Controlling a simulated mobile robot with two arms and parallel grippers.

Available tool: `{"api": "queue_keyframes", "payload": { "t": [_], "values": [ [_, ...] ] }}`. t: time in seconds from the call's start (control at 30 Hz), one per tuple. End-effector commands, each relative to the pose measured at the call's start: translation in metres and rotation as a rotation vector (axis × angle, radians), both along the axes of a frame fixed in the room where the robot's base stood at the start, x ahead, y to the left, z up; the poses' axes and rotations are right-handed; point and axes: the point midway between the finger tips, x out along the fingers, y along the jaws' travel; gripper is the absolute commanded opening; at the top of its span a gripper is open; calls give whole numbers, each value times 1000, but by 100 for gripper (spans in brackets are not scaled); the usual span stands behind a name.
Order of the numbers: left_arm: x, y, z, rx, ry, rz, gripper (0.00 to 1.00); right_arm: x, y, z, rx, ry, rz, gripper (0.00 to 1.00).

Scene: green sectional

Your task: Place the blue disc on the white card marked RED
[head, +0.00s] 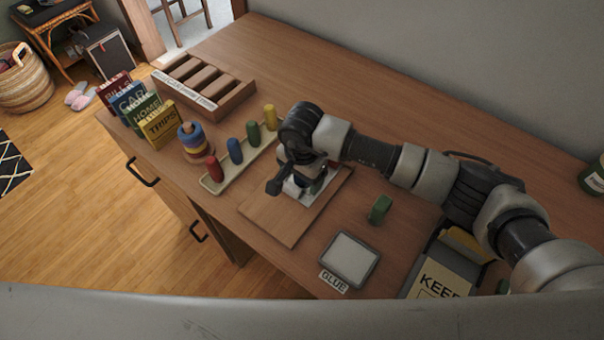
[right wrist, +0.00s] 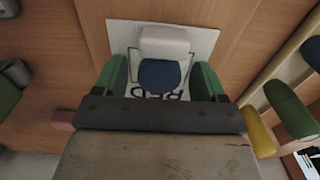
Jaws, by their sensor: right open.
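The white card (right wrist: 119,38) lies on a wooden board, and part of the lettering RED shows on it in the right wrist view. It also shows in the head view (head: 298,196), partly covered by my gripper. A dark blue piece (right wrist: 158,76), seemingly the blue disc, is over the card with a pale grey-white part (right wrist: 164,42) against it. I cannot tell whether it touches the card. My right gripper (right wrist: 160,84) is open, its green-sided fingers on either side of the blue piece. In the head view the right gripper (head: 300,182) is above the card. My left gripper is out of view.
A tray with red, blue, green and yellow pegs (head: 235,151) stands left of the board (head: 280,222). Stacked rings (head: 191,138), labelled card boxes (head: 160,124) and a divided wooden box (head: 238,101) are beyond.

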Motion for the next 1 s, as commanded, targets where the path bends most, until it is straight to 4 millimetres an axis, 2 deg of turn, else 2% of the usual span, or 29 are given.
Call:
{"api": "queue_keyframes", "payload": {
  "t": [0.17,0.27,0.5,0.7,0.83,1.0],
  "values": [
    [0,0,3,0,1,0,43,1,0,8,2,-3,0,71],
    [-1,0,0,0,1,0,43,1,0,25,1,-6,1,71],
    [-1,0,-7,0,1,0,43,1,0,77,-1,-6,1,71],
    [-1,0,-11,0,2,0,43,1,0,110,0,-3,1,71],
    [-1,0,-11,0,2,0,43,0,0,120,0,-1,0,71],
    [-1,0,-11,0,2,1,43,0,0,123,0,0,-1,71]
  ]
}}
